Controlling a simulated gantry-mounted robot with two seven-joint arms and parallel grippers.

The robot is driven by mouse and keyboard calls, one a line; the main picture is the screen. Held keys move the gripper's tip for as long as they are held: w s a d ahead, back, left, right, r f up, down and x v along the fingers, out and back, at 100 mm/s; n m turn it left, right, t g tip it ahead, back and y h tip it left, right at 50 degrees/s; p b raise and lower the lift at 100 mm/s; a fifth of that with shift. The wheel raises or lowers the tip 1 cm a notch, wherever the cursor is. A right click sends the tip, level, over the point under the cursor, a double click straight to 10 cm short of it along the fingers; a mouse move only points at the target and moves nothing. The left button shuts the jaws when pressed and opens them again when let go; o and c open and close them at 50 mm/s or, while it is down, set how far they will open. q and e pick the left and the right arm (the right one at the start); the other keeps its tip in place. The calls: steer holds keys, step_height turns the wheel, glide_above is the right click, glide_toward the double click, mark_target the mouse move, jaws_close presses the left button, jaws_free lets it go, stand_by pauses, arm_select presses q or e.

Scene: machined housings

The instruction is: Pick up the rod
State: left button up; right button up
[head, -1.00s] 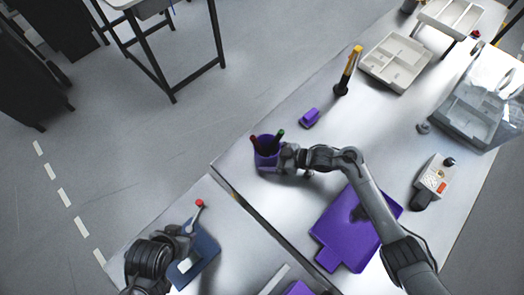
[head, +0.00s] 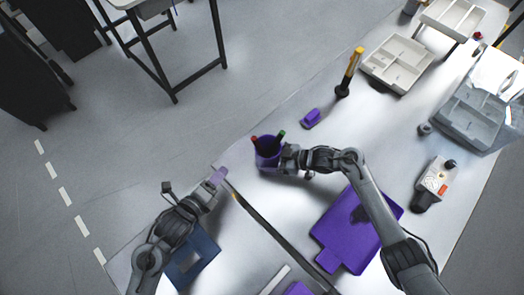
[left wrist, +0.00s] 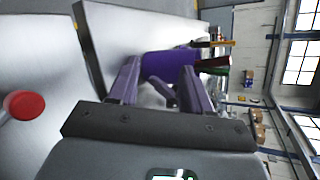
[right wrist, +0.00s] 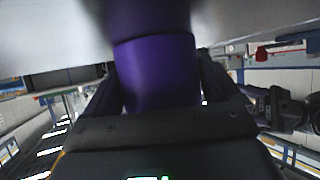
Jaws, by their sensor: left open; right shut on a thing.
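A purple cup (head: 266,158) stands upright near the table's left edge in the head view. Two rods stick out of it, one with a red end (head: 254,141) and one with a green end (head: 281,134). Their lower parts are hidden in the cup. My right gripper (head: 284,158) is shut on the cup, which also fills the middle of the right wrist view (right wrist: 157,75). My left gripper (head: 219,177) is open and empty, to the left of the cup and apart from it. The left wrist view shows the cup (left wrist: 166,63) beyond its fingers, the rods pointing right.
A blue base (head: 196,262) lies beneath my left arm; a red knob (left wrist: 24,105) shows in the left wrist view. A purple plate (head: 345,240) lies under my right arm. A purple block (head: 310,118), a yellow-handled tool (head: 351,70) and a grey tray (head: 397,63) stand farther back.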

arm_select(q)
steer(key=w+d+r+m+h, duration=0.1)
steer(key=d+r+m+h, duration=0.2)
steer(key=m, duration=0.5)
steer(key=m+h, duration=0.4)
steer(key=m, duration=0.2)
glide_toward(258, 143)
steer(key=shift+t, duration=0.4)
steer(key=w+d, duration=0.1)
steer(key=d, duration=0.1)
steer(key=w+d+f, duration=0.1)
steer(key=w, duration=0.1)
steer(key=shift+w+d+f, duration=0.15)
steer(key=shift+d+f, duration=0.1)
steer(key=shift+d, duration=0.15)
steer(key=shift+f+x, duration=0.1)
steer(key=shift+x, duration=1.3)
steer(key=shift+f+x, duration=0.15)
steer(key=shift+x, duration=1.2)
steer(key=shift+w+a, duration=0.15)
steer(key=shift+w, duration=0.05)
steer(key=shift+c, duration=0.2)
jaws_close()
